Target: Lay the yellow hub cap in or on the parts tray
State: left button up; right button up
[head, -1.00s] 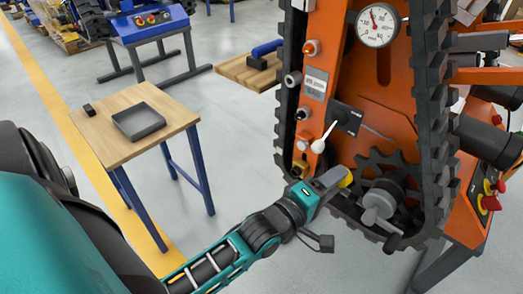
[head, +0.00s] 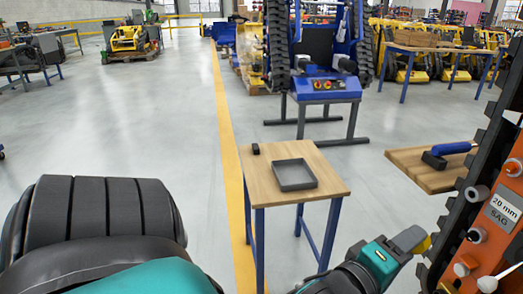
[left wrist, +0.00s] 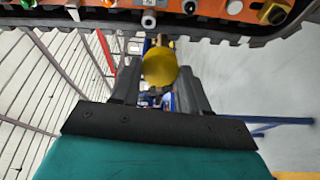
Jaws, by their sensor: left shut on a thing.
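The yellow hub cap (left wrist: 159,67) is held between the fingers of my left gripper (left wrist: 158,80) in the left wrist view. In the head view my left gripper (head: 412,240) is at the lower right, beside the orange carrier, and only a sliver of the hub cap (head: 423,245) shows past its fingers. The parts tray (head: 294,175), a shallow dark grey tray, lies on a small wooden-topped table to the left of and beyond the gripper. It looks empty. My right gripper is not in view.
The wooden table (head: 265,188) has blue legs and a small black block (head: 256,149) near its back left corner. The orange carrier with its black track (head: 470,190) stands close at the right. A wooden board (head: 425,170) bears a blue-handled tool. Open floor lies left.

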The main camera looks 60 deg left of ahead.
aim_at(290, 171)
jog(key=i+j+u, duration=0.1)
jog(key=u, duration=0.25)
jog(key=i+j+u, duration=0.2)
jog(key=u, duration=0.2)
jog(key=i+j, duration=0.8)
